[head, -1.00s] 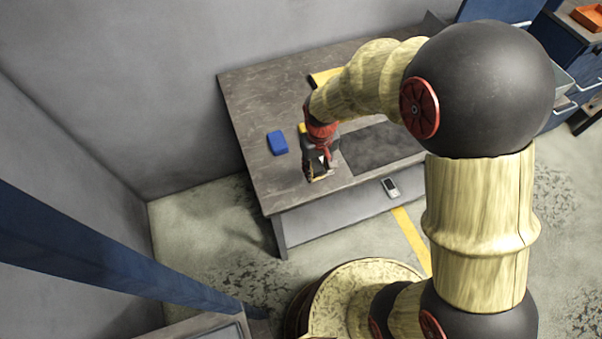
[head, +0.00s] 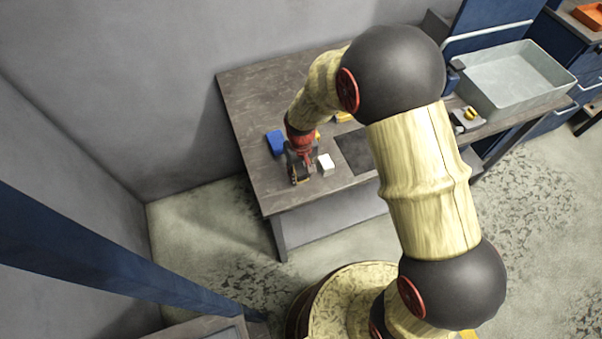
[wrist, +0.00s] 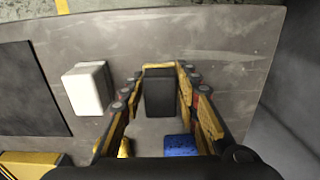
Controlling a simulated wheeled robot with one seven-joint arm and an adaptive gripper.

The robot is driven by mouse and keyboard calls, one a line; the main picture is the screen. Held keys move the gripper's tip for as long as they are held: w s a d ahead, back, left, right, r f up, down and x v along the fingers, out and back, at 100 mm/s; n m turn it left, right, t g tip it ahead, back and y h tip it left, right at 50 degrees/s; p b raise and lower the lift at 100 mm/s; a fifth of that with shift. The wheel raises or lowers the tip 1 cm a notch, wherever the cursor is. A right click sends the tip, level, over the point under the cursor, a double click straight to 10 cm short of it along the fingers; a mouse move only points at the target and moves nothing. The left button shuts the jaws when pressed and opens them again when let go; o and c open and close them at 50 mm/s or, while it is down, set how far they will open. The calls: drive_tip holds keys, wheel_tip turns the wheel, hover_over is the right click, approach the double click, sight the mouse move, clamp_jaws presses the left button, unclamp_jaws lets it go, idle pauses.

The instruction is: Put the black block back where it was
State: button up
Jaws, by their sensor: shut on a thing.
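The black block (wrist: 160,95) is between the two fingers of my gripper (wrist: 162,70) in the wrist view, and the fingers are shut on it. In the head view my gripper (head: 300,178) is at the left front part of the table, and the block can hardly be told from the dark fingers. The white block (head: 325,165) stands just right of my gripper; it also shows in the wrist view (wrist: 88,89). The blue block (head: 276,143) lies behind and left of my gripper. I cannot tell whether the black block touches the table.
The table (head: 250,110) has a dark mat (head: 354,152) right of the white block. A yellow thing (head: 344,117) lies behind the mat, partly hidden by my arm. A grey tray (head: 480,103) stands at the right. The table's left back part is clear.

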drive_tip(key=shift+f, duration=0.1)
drive_tip(key=o, duration=1.1)
wheel_tip(320, 180, up, 12)
drive_tip(key=p, duration=0.2)
wheel_tip(320, 180, up, 11)
drive_tip(key=t, duration=0.2)
hover_over(301, 171)
drive_tip(key=s+d, duration=0.2)
drive_tip(key=d, duration=0.2)
drive_tip(key=s+d+r+m+t, duration=0.1)
drive_tip(key=s+d+r, duration=0.2)
drive_tip(key=s, duration=0.3)
drive_tip(key=s+d+r+m+t, duration=0.1)
drive_tip(key=s+d+r, duration=0.2)
drive_tip(key=s+r, duration=0.2)
drive_tip(key=s+d+r+m+t, duration=0.1)
drive_tip(key=s+d+r, duration=0.3)
drive_tip(key=s+r, duration=0.2)
drive_tip(key=shift+s+r+t, duration=0.2)
drive_tip(key=shift+s+t, duration=0.1)
